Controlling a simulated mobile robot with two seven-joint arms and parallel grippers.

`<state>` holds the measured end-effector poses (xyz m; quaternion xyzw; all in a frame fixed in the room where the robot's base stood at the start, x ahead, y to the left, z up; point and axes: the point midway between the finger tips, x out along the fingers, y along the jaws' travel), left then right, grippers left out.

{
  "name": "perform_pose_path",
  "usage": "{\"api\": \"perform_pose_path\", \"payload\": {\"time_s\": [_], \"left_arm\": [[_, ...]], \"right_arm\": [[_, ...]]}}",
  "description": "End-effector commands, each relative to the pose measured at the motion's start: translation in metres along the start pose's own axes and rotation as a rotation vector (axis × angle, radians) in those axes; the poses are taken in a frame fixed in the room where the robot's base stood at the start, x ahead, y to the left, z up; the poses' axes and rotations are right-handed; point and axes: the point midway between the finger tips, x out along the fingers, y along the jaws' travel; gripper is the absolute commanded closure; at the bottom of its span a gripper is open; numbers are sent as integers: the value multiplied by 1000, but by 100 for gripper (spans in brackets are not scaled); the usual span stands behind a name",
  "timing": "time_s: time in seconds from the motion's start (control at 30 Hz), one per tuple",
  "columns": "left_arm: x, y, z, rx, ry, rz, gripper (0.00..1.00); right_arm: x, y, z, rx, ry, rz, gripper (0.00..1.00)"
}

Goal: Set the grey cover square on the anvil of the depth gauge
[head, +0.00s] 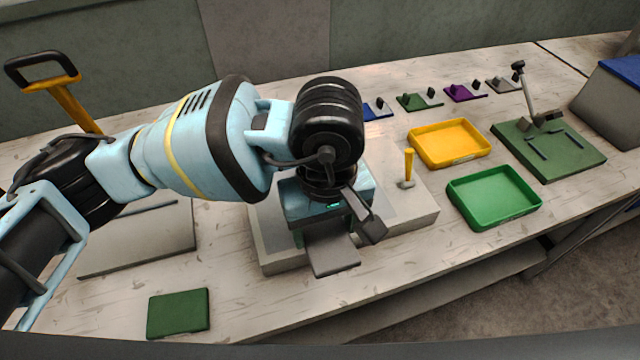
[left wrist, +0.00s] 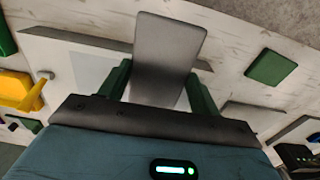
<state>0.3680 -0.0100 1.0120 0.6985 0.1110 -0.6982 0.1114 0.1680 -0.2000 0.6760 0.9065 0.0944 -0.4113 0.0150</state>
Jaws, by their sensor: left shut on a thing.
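My left gripper (head: 328,236) is shut on the grey cover (head: 333,256), a flat grey plate that sticks out past the fingers. In the left wrist view the cover (left wrist: 168,55) sits between the green fingers of my left gripper (left wrist: 160,85). The cover is over the front part of a pale grey slab (head: 408,219); I cannot tell whether it touches it. A green base (head: 570,158) with a tilted black-knobbed post (head: 527,88) and dark strips stands at the right. I cannot tell for sure which part is the depth gauge's anvil. My right gripper is not in view.
A small yellow-handled tool (head: 408,166) stands on the slab. A yellow tray (head: 449,161) and a green tray (head: 494,218) are to the right. Several small dies, one purple (head: 463,93), line the back. A green pad (head: 178,313) lies at the front left.

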Motion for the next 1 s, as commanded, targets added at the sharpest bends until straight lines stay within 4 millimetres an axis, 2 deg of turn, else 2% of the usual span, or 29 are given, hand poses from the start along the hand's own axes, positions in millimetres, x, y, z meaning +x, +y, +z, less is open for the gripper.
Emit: {"api": "perform_pose_path", "payload": {"time_s": [0.2,0.43,0.6,0.8,0.93,1.0], "left_arm": [[4,12,-49,-4,0,0,61],[8,23,-88,-1,0,1,61],[9,26,-100,1,0,1,61],[10,26,-102,2,0,1,61],[10,28,-110,0,1,0,61],[20,28,-109,1,-2,-1,61]], "right_arm": [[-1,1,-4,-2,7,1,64],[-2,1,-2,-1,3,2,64],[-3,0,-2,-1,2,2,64],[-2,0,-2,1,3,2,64],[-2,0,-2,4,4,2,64],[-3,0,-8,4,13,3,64]]}}
